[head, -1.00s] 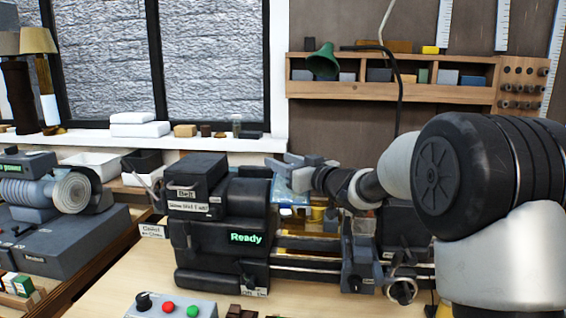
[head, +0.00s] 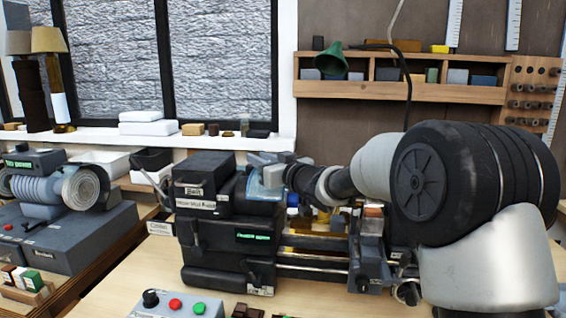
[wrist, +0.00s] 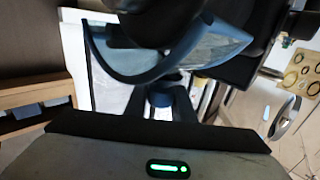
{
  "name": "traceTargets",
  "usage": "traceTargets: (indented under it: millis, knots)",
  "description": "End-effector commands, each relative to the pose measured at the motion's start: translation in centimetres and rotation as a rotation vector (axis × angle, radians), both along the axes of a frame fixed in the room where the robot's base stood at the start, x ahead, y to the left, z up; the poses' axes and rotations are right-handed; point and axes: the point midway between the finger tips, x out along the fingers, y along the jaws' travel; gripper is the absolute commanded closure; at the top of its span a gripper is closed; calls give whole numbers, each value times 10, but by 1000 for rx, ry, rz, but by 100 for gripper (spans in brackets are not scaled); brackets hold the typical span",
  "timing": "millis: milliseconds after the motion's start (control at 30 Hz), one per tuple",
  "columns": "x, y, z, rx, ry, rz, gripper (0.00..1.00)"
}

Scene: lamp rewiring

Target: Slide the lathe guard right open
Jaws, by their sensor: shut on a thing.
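The small lathe (head: 215,255) stands on the bench, its dark headstock at the left and bed rails running right. Its clear, bluish guard (head: 263,186) is against the right side of the headstock, with the chuck area and rails to its right uncovered. My gripper (head: 272,162) is at the top of the guard. In the wrist view, the guard's curved rim (wrist: 125,78) and clear panel (wrist: 205,50) lie just beyond my gripper (wrist: 165,97). It is shut on a small, round, dark blue knob (wrist: 160,97) by the guard.
A control box (head: 178,305) with a black knob and red and green buttons stands in front of the lathe. Another machine (head: 60,215) stands at the left. A wooden shelf (head: 400,88) hangs behind. The lathe's display (head: 257,237) is lit green, its text hard to read.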

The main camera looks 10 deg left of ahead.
Motion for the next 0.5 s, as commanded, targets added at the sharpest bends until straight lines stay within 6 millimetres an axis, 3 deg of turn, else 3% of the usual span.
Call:
traceTargets:
  millis: [33,167,467,500]
  knots:
    - [0,12,-1,2,-1,3,100]
    - [1,25,-1,1,0,0,100]
    - [1,27,0,0,0,-1,100]
    - [1,27,0,0,1,-1,76]
